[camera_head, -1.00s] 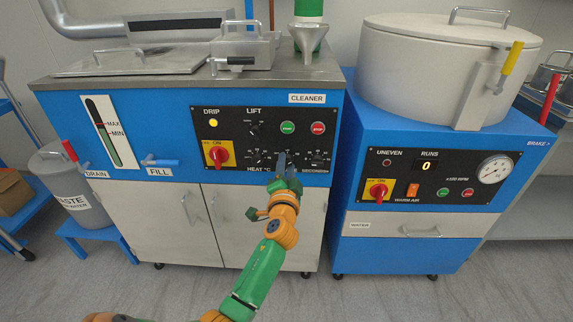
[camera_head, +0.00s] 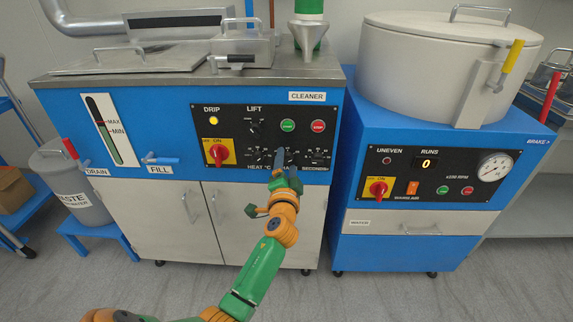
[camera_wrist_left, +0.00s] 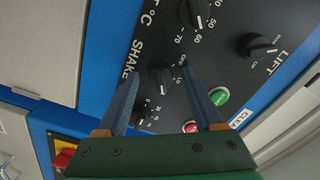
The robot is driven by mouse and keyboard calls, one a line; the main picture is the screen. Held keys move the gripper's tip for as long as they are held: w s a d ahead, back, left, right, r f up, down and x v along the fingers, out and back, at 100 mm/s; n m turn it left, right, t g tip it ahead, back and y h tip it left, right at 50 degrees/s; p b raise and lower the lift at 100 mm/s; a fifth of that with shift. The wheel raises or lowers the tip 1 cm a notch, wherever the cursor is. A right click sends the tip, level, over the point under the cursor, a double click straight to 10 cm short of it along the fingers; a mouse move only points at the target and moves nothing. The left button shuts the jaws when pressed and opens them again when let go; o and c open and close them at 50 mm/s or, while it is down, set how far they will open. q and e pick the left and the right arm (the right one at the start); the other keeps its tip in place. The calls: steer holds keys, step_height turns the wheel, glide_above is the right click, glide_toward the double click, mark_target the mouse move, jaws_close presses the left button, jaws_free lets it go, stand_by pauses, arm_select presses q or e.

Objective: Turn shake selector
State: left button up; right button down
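The shake selector is a small dark knob (camera_wrist_left: 160,78) with a pale pointer line, beside the SHAKE lettering on the cleaner's black panel, in the left wrist view. My left gripper (camera_wrist_left: 160,72) is open, with one blue-grey finger on each side of this knob. Whether the fingers touch it I cannot tell. In the head view my left gripper (camera_head: 286,157) is at the lower row of knobs and hides the shake knob and most of its label. My right gripper is not in view.
Nearby on the panel are the heat knob (camera_wrist_left: 195,12), the lift knob (camera_wrist_left: 262,48), the seconds knob (camera_wrist_left: 140,118) and the green button (camera_wrist_left: 219,96). A red switch (camera_head: 218,152) is at left. The blue spinner machine (camera_head: 345,150) stands to the right.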

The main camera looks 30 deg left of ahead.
arm_select(q)
steer(key=v, duration=0.7)
steer(key=shift+p, duration=0.35)
